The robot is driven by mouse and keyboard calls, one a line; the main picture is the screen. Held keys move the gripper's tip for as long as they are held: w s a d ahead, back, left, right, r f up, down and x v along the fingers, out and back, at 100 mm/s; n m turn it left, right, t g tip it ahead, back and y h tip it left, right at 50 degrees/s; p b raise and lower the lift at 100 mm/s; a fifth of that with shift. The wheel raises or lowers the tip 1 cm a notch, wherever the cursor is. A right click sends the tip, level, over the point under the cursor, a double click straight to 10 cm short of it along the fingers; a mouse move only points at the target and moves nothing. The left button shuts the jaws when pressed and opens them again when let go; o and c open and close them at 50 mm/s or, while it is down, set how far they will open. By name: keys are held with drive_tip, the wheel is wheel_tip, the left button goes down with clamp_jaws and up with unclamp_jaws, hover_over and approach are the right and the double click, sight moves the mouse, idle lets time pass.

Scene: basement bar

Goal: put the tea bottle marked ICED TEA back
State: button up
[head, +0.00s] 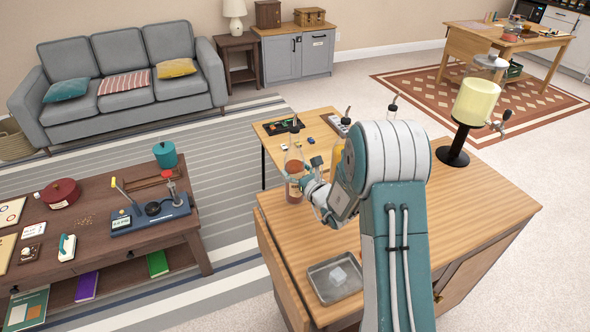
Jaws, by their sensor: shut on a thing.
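A clear bottle of amber-brown liquid (294,169) with a dark pour spout is upright near the far left edge of the wooden bar counter (290,235). Its label is too small to read, so I cannot confirm the words ICED TEA. My gripper (302,183) is shut on this bottle from its right side. I cannot tell whether its base touches the counter or is slightly above it. A bottle with yellow contents (337,155) is mostly hidden behind my arm. Another dark spout (393,104) rises behind my arm; its bottle is hidden.
A metal tray (318,285) with a clear cube lies at the counter's front. A yellow drink dispenser (476,102) on a black stand is at the back right. A small table (268,143) with small items stands beyond the counter. The counter between bottle and tray looks clear.

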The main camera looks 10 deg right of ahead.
drive_tip(key=o, duration=1.1)
drive_tip(key=shift+f, duration=0.1)
drive_tip(key=v, duration=1.2)
drive_tip(key=s+a+r+n+g+y, duration=0.6)
drive_tip(key=a+r+n+y, duration=0.15)
drive_tip(key=a+n, duration=0.3)
drive_tip(key=s+a+r+n+g+h, duration=0.1)
drive_tip(key=s+a+r+n+g, duration=0.15)
drive_tip(key=s+n+g, duration=0.2)
drive_tip(key=s+a+r+n+g+h, duration=0.1)
drive_tip(key=s+a+n+g, duration=0.25)
drive_tip(key=s, duration=0.25)
drive_tip(key=s+d+r+n+t+h, duration=0.1)
drive_tip(key=s+d+n+h, duration=0.2)
drive_tip(key=d+n+h, duration=0.1)
drive_tip(key=s+d+r+n+t+h, duration=0.1)
drive_tip(key=s+d+r+n+h, duration=0.1)
drive_tip(key=s+d+n+h, duration=0.2)
drive_tip(key=s+d+r+n+h, duration=0.2)
drive_tip(key=s+d+n+h, duration=0.2)
drive_tip(key=n, duration=0.1)
drive_tip(key=shift+s+t, duration=0.1)
drive_tip(key=shift+t, duration=0.3)
